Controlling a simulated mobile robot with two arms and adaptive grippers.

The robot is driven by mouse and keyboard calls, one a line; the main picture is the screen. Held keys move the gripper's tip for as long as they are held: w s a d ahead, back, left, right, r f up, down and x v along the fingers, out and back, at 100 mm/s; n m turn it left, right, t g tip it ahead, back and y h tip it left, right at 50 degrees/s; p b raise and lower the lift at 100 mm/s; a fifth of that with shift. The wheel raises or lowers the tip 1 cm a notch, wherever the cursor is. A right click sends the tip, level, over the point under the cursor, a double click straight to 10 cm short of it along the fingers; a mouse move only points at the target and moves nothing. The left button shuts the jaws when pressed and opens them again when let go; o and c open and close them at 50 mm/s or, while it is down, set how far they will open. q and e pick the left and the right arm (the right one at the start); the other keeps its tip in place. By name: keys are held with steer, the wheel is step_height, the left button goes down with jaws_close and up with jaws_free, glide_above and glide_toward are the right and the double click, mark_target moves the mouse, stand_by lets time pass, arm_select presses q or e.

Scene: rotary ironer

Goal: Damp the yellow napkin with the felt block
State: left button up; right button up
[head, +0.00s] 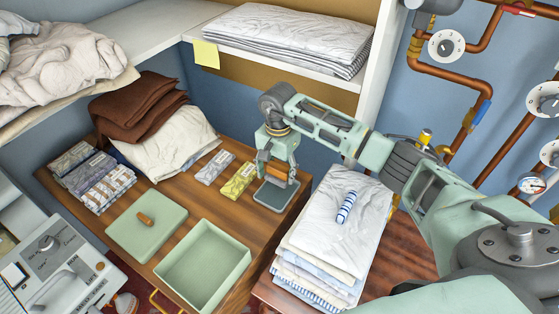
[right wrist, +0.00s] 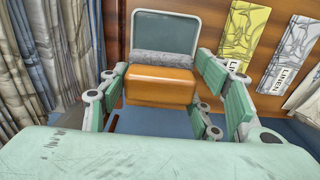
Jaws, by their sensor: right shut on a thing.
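The felt block (right wrist: 160,85) has an orange-brown wooden grip and a grey felt face in the right wrist view. My right gripper (head: 278,176) is shut on its wooden part; the fingers also show in the right wrist view (right wrist: 168,92). The block is at the small grey-green tray (head: 272,199); I cannot tell whether the felt touches it. The yellow napkin (head: 238,181), folded with a pale label, lies flat on the wooden table just left of the tray; it also shows in the right wrist view (right wrist: 245,32). My left gripper is out of view.
A grey folded napkin (head: 215,167) lies left of the yellow one. An open green box (head: 203,264) and a green lid with a wooden knob (head: 147,223) stand nearer. Several linen packs (head: 92,178) are at the left. A folded linen stack (head: 335,220) stands close right.

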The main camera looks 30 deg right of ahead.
mark_target(277, 193)
steer(key=shift+w+a+f+b, duration=0.1)
steer(key=shift+a+f+b, duration=0.15)
steer(key=shift+f, duration=0.35)
steer(key=shift+w+a+f+b, duration=0.15)
steer(key=shift+f+b, duration=0.15)
steer(key=shift+f, duration=0.3)
steer(key=shift+s+d+f+b, duration=0.15)
steer(key=shift+f+b, duration=0.3)
steer(key=shift+f, duration=0.45)
steer(key=shift+f+b, duration=0.3)
steer(key=shift+f, duration=0.55)
arm_select(q)
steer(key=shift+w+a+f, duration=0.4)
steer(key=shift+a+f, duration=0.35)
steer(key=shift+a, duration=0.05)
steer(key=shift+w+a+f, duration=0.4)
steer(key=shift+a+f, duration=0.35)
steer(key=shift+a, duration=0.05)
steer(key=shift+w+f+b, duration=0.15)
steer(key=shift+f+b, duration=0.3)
steer(key=shift+b, duration=0.05)
arm_select(e)
steer(key=shift+f, duration=0.45)
arm_select(q)
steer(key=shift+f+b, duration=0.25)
steer(key=shift+b, duration=0.05)
arm_select(e)
steer(key=shift+f, duration=0.1)
